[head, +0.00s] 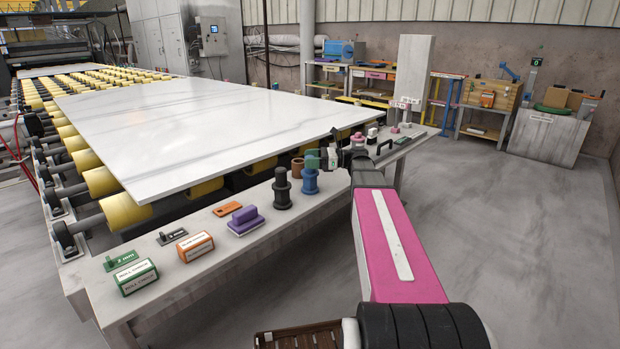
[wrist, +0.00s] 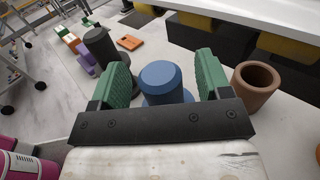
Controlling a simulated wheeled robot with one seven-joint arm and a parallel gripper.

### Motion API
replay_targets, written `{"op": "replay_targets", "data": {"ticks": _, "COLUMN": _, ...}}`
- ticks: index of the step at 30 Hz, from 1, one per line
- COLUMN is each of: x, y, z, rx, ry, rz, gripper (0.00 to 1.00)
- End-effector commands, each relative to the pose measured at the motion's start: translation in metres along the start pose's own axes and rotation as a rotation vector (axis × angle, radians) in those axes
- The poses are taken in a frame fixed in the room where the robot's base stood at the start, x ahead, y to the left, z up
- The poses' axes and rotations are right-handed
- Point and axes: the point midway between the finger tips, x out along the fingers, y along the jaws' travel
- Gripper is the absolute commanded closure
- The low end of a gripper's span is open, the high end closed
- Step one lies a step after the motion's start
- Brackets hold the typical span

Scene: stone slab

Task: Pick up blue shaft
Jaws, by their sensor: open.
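The blue shaft (head: 310,176) stands upright on the long bench beside the stone slab, on a wider blue base. In the wrist view the blue shaft (wrist: 162,84) shows its faceted top between the two green fingers; its lower part is hidden by my gripper's dark crossbar. My gripper (head: 322,158) is at the shaft's upper end in the head view. In the wrist view my gripper (wrist: 158,78) is open, with a gap on each side of the shaft. I cannot tell how far down the fingers reach.
A black shaft (head: 282,188) stands close to the left of the blue one. A brown hollow cylinder (wrist: 256,83) stands close on the other side in the wrist view. The white slab (head: 200,115) on yellow rollers lies behind the bench. Purple, orange and green blocks lie further left.

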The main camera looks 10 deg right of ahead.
Motion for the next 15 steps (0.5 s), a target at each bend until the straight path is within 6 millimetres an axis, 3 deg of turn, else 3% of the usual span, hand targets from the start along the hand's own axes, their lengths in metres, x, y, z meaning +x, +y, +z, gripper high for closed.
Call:
{"op": "replay_targets", "data": {"ticks": 4, "x": 0.019, "y": 0.001, "z": 0.0, "rx": 0.0, "ry": 0.0, "rz": 0.001, "gripper": 0.29}}
{"op": "replay_targets", "data": {"ticks": 11, "x": 0.021, "y": 0.0, "z": 0.0, "rx": 0.0, "ry": 0.0, "rz": 0.0, "gripper": 0.29}}
{"op": "replay_targets", "data": {"ticks": 13, "x": 0.021, "y": 0.0, "z": 0.0, "rx": 0.0, "ry": 0.0, "rz": 0.0, "gripper": 0.45}}
{"op": "replay_targets", "data": {"ticks": 15, "x": 0.021, "y": 0.0, "z": 0.0, "rx": 0.0, "ry": 0.0, "rz": 0.0, "gripper": 0.68}}
